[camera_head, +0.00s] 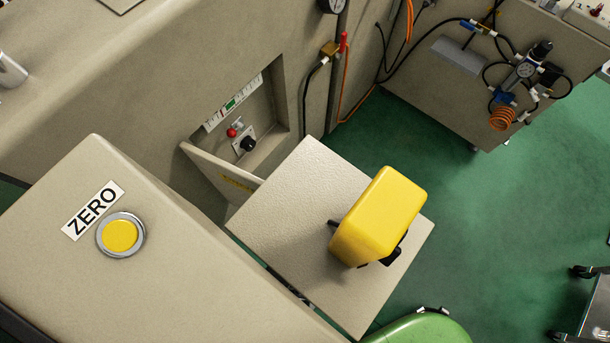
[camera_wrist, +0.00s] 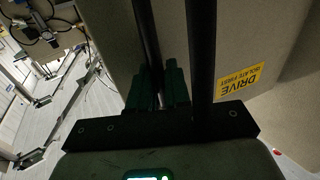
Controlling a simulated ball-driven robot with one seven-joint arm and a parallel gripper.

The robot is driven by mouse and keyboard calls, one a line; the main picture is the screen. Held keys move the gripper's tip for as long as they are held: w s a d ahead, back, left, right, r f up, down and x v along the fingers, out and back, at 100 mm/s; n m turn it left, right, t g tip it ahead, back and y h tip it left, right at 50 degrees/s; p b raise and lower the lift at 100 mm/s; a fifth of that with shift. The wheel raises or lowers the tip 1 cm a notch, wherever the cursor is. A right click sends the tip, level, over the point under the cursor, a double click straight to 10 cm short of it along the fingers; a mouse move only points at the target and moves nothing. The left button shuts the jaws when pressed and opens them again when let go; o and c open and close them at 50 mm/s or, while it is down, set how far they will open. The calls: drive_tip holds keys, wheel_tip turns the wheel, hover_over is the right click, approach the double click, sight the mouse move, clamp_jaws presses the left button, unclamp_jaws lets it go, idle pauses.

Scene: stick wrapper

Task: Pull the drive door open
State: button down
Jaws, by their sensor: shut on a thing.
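In the wrist view my gripper (camera_wrist: 160,82) has its dark green fingers close together around a dark upright bar (camera_wrist: 147,38), which looks like a handle. A second dark bar stands just right of the fingers. Beside it is a beige panel (camera_wrist: 240,45) with a yellow label (camera_wrist: 240,81) reading "DRIVE" and "ISOLATE FIRST". In the head view a narrow beige panel (camera_head: 215,170) with a small yellow label (camera_head: 239,182) stands at an angle from the machine front, partly behind other panels. My fingers are not clearly seen in the head view.
A recess with a red knob (camera_head: 232,132) and a black knob (camera_head: 248,144) is behind. A yellow box-shaped part (camera_head: 380,215) is over a beige plate (camera_head: 285,200). A console with a yellow ZERO button (camera_head: 120,236) is at left.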

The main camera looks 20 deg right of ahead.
drive_tip(key=shift+w+a, duration=0.1)
drive_tip(key=shift+a, duration=0.05)
drive_tip(key=c, duration=1.3)
unclamp_jaws()
drive_tip(key=shift+c, duration=0.2)
drive_tip(key=shift+r, duration=0.55)
drive_tip(key=s+d+r+p, duration=0.2)
drive_tip(key=s+d+r, duration=0.1)
drive_tip(key=s+r, duration=0.9)
drive_tip(key=shift+s+d, duration=0.25)
drive_tip(key=shift+s, duration=0.55)
